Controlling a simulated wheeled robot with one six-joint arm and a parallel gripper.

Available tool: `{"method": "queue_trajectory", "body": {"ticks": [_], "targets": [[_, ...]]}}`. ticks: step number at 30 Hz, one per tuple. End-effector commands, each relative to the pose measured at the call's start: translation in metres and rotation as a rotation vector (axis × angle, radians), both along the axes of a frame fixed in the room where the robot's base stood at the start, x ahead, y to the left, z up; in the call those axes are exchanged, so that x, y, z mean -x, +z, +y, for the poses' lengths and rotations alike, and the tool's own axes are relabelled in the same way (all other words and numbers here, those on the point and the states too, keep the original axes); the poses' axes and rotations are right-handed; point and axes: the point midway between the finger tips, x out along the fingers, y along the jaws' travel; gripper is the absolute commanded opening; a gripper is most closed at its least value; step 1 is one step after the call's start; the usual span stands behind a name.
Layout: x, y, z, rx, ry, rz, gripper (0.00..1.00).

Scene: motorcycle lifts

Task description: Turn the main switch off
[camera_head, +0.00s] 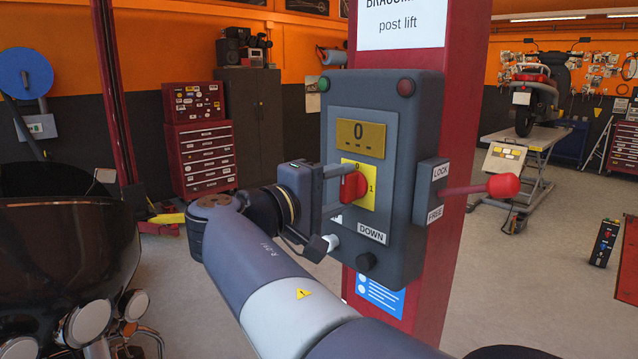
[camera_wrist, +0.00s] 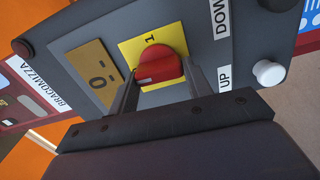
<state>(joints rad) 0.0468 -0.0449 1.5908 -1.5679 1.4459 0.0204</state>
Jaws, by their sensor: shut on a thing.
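The main switch is a red rotary knob (camera_head: 355,187) on a yellow plate (camera_head: 369,172) marked 0 at the top and 1 at the right. It sits on the front of the grey control box (camera_head: 408,110) on the red lift post. My gripper (camera_head: 343,187) reaches it from the left and is shut on the knob. In the wrist view the red knob (camera_wrist: 158,68) sits between the two fingers of my gripper (camera_wrist: 161,74), with the 1 mark beyond it. The fingers partly hide the knob, so its exact pointing is hard to tell.
A white button (camera_head: 330,243) and a black button (camera_head: 366,262) are below. A red-knobbed lever (camera_head: 503,186), labelled LOCK and FREE, sticks out right. A dark motorcycle (camera_head: 70,265) stands at left.

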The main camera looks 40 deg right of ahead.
Motion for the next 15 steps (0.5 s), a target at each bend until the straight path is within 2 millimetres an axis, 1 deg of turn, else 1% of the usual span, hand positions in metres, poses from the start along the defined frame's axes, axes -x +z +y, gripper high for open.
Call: {"method": "queue_trajectory", "body": {"ticks": [6, 15], "targets": [[-0.0003, 0.0001, 0.0, 0.004, 0.001, 0.051, 0.24], [-0.0002, -0.0005, 0.0, 0.005, 0.001, 0.063, 0.24]]}}
